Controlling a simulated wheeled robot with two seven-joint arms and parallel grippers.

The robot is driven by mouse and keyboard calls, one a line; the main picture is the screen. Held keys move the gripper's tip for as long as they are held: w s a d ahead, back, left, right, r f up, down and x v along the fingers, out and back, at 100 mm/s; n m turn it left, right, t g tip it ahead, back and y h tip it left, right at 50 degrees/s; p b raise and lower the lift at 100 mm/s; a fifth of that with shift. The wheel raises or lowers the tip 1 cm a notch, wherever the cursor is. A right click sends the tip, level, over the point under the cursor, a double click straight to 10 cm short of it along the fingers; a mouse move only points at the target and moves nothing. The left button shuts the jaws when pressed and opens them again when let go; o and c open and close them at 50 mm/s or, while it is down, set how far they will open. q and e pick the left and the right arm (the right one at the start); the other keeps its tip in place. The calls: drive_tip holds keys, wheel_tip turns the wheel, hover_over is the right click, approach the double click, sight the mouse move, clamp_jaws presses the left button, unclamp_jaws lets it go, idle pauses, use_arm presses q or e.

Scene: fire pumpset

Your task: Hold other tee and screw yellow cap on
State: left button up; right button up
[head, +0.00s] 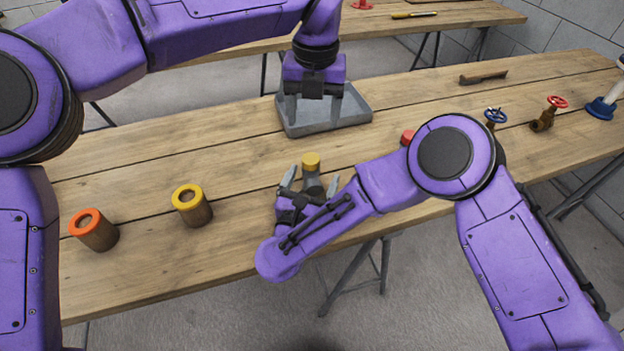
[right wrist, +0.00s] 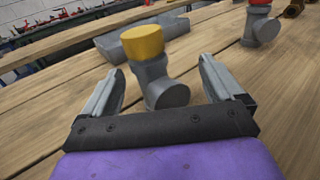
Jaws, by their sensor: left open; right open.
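A grey tee with a yellow cap (head: 311,160) on its top stands upright on the wooden table near its front middle. The yellow cap (right wrist: 157,42) and the grey tee (right wrist: 166,92) also show in the right wrist view. My right gripper (head: 311,184) is open, with one finger on each side of the tee; I cannot tell whether they touch it. A second tee with a red cap (head: 407,137) is partly hidden behind my right arm; its grey body (right wrist: 259,27) shows in the right wrist view. My left gripper (head: 314,115) is open over the grey tray.
The grey tray (head: 352,117) lies at the back middle. Orange-ringed (head: 97,232) and yellow-ringed (head: 192,207) cylinders stand at the left. Blue-wheel (head: 495,116) and red-wheel (head: 549,113) valves stand at the right. The table between cylinders and tray is clear.

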sight(309, 188)
drive_tip(key=b+v, duration=0.1)
drive_tip(key=v, duration=0.7)
